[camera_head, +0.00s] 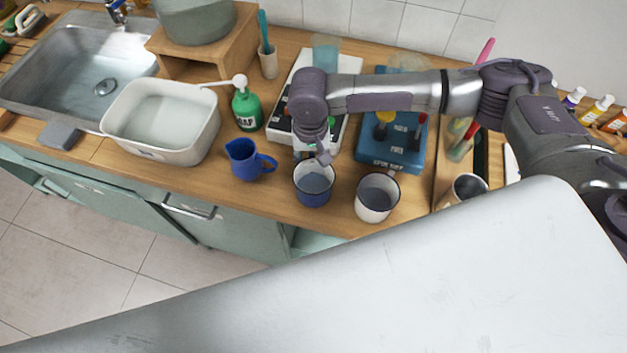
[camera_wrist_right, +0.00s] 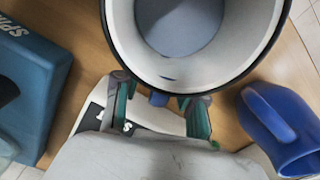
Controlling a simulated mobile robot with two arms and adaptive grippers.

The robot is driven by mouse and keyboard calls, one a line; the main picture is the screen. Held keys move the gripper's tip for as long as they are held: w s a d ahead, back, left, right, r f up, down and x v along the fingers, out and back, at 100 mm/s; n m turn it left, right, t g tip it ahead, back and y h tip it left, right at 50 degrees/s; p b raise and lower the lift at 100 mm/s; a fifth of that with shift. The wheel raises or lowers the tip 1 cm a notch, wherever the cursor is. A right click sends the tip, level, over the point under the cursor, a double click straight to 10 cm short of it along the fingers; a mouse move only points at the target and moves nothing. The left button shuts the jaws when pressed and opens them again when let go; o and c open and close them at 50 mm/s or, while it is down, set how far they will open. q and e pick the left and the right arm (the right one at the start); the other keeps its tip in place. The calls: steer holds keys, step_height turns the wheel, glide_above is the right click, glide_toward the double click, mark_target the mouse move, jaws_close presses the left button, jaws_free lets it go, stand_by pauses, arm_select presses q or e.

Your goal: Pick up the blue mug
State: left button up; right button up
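The blue mug (camera_head: 314,199) stands upright near the counter's front edge, with a dark rim and a pale inside. In the right wrist view the mug (camera_wrist_right: 178,78) fills the top, its open mouth facing the camera. My right gripper (camera_head: 320,156) is above the mug's back rim. In the wrist view its two fingers (camera_wrist_right: 157,97) are apart, with a small blue part of the mug between them, probably the handle. I cannot tell whether they touch it. My left gripper is not in view.
A white mug (camera_head: 373,208) stands close to the right. A blue jug (camera_head: 245,162) and green bottle (camera_head: 247,111) stand left. Behind are a white device (camera_head: 345,130) and a blue box (camera_head: 400,160). A white basin (camera_head: 206,132) is farther left.

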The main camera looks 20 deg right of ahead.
mark_target(311, 153)
jaws_close()
steer(key=shift+r, duration=0.25)
steer(key=shift+r+b, duration=0.3)
steer(key=shift+r, duration=1.45)
steer(key=s+d+r+b, duration=0.1)
steer(key=s+d+r, duration=0.1)
steer(key=s+r, duration=0.5)
steer(key=shift+s+d+b, duration=0.35)
steer(key=shift+s, duration=1.75)
stand_by(0.4)
